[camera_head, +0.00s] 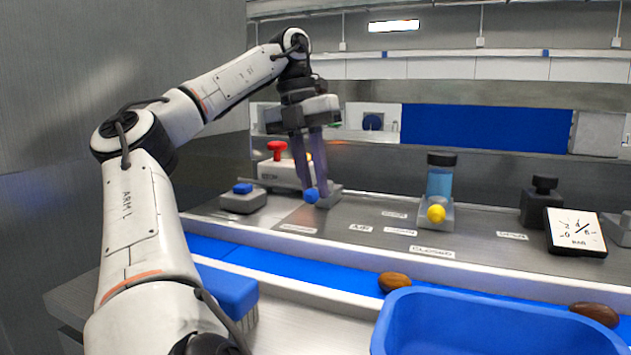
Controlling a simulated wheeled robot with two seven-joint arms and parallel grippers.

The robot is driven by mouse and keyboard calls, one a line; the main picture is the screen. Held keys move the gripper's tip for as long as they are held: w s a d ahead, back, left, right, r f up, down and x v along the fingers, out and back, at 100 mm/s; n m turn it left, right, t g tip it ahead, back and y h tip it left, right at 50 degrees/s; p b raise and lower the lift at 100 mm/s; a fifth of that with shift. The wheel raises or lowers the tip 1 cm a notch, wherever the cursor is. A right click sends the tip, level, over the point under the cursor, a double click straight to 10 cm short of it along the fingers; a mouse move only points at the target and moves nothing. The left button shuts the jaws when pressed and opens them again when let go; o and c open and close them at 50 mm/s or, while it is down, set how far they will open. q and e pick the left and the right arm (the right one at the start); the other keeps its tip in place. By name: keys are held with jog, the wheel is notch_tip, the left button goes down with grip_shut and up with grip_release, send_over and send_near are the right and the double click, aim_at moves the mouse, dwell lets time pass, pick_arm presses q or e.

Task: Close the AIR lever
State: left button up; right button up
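A lever with a blue ball knob (311,196) stands on a small grey base (328,197) at the back of the steel panel, left of the label that appears to read AIR (360,228). My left gripper (313,188) reaches down from above, its two dark fingers at the blue knob, one on each side. The knob shows at the fingertips; I cannot tell whether they press on it. The lever's stem is mostly hidden behind the fingers. A second lever with a yellow knob (436,213) stands to the right. My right gripper is out of view.
A blue-filled cylinder (440,180) and a BAR gauge (575,232) stand right. In front are a CLOSED label (432,252), dates (395,282) and a blue tray (470,300).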

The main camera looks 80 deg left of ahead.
pick_arm(q)
jog(key=o, duration=0.4)
jog(key=shift+s+d, duration=0.25)
jog(key=shift+a+r, duration=0.15)
jog(key=shift+s+a+r+p, duration=0.25)
jog(key=shift+r+p, duration=0.2)
jog(key=shift+r, duration=1.2)
jog(key=shift+s+a+r+p, duration=0.15)
jog(key=shift+r+p, duration=0.35)
jog(key=shift+r, duration=1.15)
jog(key=shift+s+a+r+p, duration=0.15)
jog(key=shift+s+r+p, duration=0.25)
jog(key=shift+r, duration=1.25)
jog(key=shift+w, duration=0.1)
